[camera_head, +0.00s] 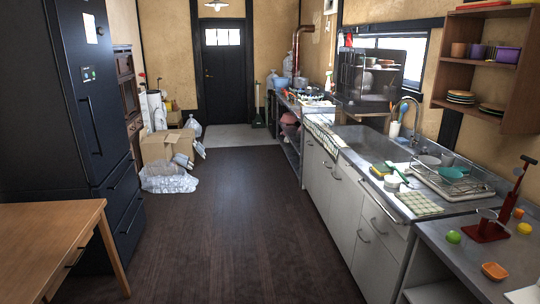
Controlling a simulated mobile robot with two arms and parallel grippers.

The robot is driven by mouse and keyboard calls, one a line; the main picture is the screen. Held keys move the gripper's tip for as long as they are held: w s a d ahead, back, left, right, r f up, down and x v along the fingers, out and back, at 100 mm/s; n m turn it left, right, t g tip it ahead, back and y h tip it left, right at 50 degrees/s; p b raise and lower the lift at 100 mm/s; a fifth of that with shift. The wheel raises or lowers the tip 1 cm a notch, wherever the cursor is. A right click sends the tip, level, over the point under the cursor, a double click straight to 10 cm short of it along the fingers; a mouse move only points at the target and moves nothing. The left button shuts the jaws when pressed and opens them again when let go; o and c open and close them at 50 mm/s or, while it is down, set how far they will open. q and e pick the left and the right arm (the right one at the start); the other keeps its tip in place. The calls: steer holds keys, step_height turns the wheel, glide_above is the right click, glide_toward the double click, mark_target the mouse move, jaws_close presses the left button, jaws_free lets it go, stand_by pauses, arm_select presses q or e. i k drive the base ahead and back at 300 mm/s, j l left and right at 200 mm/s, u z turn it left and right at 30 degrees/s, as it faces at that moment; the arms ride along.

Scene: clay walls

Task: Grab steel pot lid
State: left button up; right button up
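I cannot make out a steel pot lid for sure in the head view. Small grey round items (429,160) sit on the counter right of the sink (370,146), too small to tell whether one is a lid. Cookware at the far end of the counter (310,102) is also too small to tell apart. Neither of my grippers is in view.
A kitchen counter with white cabinets (340,190) runs along the right. A black fridge (85,110) and wooden table (45,235) stand at left. A cardboard box (168,147) and plastic bags (168,180) lie beyond the fridge. The middle floor (235,220) is clear.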

mark_target(316, 102)
steer(key=i+u, duration=0.15)
steer(key=i, duration=4.2)
